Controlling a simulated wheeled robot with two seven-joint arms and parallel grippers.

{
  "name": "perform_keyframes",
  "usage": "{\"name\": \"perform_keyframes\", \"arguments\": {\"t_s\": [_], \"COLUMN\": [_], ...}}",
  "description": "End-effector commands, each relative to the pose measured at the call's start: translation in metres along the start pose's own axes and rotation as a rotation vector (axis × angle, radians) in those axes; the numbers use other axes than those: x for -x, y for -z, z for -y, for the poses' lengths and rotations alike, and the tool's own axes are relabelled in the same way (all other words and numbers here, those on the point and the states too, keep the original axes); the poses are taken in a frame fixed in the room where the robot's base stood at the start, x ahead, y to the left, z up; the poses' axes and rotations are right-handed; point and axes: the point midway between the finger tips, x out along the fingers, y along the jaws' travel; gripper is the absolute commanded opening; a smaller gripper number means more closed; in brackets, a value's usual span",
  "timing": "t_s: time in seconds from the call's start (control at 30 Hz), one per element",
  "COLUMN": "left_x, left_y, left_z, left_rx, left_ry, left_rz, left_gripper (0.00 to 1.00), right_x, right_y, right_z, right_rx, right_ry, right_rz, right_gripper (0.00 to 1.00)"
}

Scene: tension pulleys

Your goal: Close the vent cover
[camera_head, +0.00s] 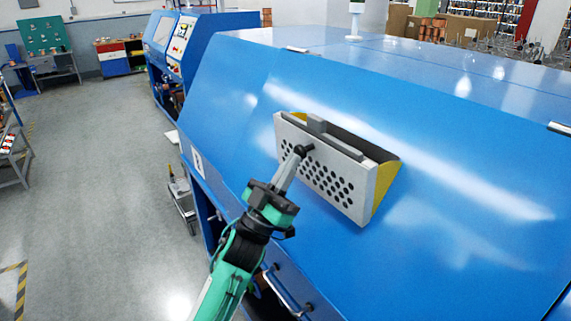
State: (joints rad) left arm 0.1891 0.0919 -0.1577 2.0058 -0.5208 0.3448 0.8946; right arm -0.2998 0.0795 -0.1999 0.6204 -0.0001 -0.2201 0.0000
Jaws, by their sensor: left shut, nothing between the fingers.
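The vent cover (338,187) is a light grey panel with rows of dark holes, on the sloped blue face of a machine. It stands tilted out at its top, with a dark gap behind it and a yellow side piece (387,184) at its right end. My right gripper is not in view.
The blue machine (440,140) fills the right and middle. A metal handle (288,292) is low on its front, near my left arm. Another blue machine (180,45) stands behind at the left. The grey floor (100,190) at the left is mostly clear.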

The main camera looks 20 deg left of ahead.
Motion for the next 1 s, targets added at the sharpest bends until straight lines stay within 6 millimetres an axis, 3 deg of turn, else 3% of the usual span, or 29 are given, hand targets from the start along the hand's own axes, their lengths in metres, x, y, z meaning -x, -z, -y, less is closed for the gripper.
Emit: {"name": "perform_keyframes", "arguments": {"t_s": [0.1,0.3,1.0], "left_x": [-0.012,-0.024,-0.068], "left_y": [0.002,-0.002,-0.021], "left_z": [-0.001,-0.002,-0.007], "left_rx": [0.000,0.000,0.000], "left_ry": [0.000,-0.001,0.000], "left_rz": [0.005,0.002,0.002], "left_gripper": [0.00,0.00,0.00], "right_x": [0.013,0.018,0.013], "right_y": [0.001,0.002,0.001], "right_z": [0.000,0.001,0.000], "right_rx": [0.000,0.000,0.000], "right_ry": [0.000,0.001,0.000], "right_rz": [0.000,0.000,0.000], "right_gripper": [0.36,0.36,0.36]}}
